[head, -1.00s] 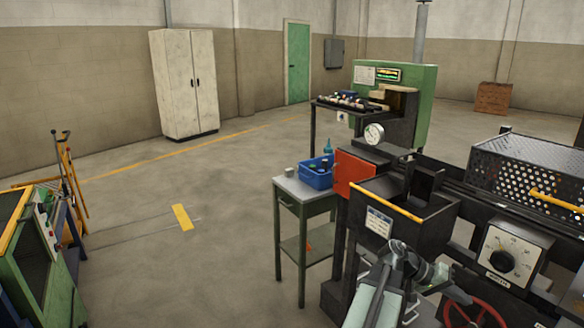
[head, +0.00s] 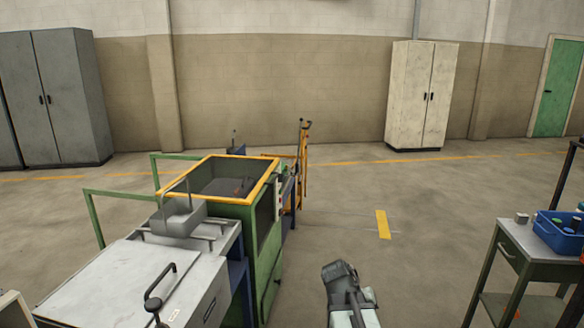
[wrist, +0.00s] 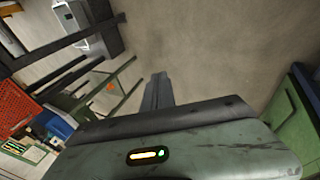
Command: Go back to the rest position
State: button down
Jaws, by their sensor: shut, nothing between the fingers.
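My gripper (wrist: 158,80) shows in the wrist view as two dark fingers pressed together, with nothing between them. It hangs over bare floor and touches nothing. In the head view my folded arm is low at the centre, and I cannot make out the fingertips there. The arm is in open space between the green machine (head: 262,240) on the left and the side table (head: 533,241) on the right.
A blue bin (head: 558,236) stands on the side table. A yellow floor mark (head: 382,224) lies ahead on clear floor. A grey cabinet (head: 60,100) and a cream cabinet (head: 421,95) stand at the back wall. A red panel (wrist: 20,102) is at left in the wrist view.

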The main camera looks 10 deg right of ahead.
jog(key=a+f+n+y, duration=0.3)
jog(key=a+y, duration=0.3)
jog(key=a, duration=1.6)
notch_tip(320, 180, up, 13)
jog(key=p, duration=1.2)
jog(key=shift+s+f+p, duration=0.2)
jog(key=shift+s+p, duration=0.1)
jog(key=shift+s, duration=0.15)
